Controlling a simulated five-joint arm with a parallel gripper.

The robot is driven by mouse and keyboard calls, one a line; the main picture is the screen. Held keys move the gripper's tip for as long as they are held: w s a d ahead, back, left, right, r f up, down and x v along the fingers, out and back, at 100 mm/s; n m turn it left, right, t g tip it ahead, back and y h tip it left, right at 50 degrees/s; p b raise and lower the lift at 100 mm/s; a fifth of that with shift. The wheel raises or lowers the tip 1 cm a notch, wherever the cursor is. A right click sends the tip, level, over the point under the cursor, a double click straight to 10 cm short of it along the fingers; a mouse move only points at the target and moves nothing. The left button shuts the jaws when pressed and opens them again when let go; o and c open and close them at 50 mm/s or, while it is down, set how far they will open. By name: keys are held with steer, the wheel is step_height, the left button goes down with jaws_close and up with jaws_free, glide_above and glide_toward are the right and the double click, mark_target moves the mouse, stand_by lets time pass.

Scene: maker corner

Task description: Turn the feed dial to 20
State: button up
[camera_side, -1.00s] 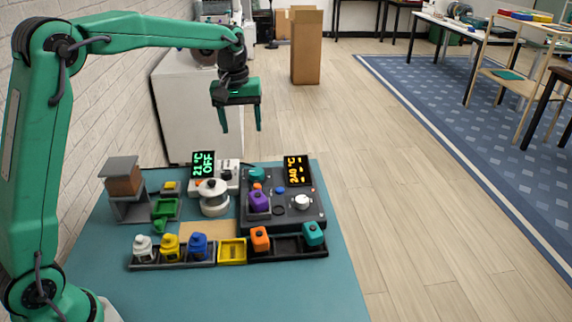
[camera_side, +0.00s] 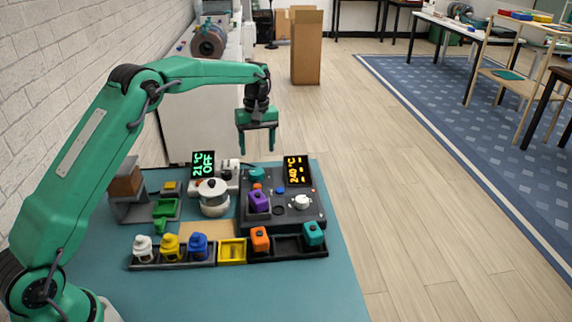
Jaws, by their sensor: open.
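A dark control panel (camera_side: 283,219) lies on the right part of the teal table. It bears a round white knob (camera_side: 302,202), a teal knob (camera_side: 256,174) and a purple block-shaped piece (camera_side: 258,201). No label is readable, so I cannot tell for sure which is the feed dial. An orange display (camera_side: 297,171) on the panel reads 240 °C, with dashes beside it. My gripper (camera_side: 257,151) is open and empty, fingers pointing down, above the far edge of the panel and touching nothing.
A green display (camera_side: 204,164) reads 21 °C OFF behind a white round device (camera_side: 213,198). White, yellow and blue bottles (camera_side: 198,246) stand in a front rack, beside a yellow tray (camera_side: 232,251) and orange (camera_side: 260,239) and teal (camera_side: 313,233) pieces. The table's right side is clear.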

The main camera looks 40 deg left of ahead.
mark_target(257, 170)
steer(key=shift+s+a+f, duration=0.1)
steer(key=shift+s+f, duration=0.05)
steer(key=shift+f, duration=1.8)
steer(key=shift+s+a+f, duration=0.1)
steer(key=shift+f, duration=1.8)
steer(key=shift+d, duration=0.1)
steer(key=c, duration=1)
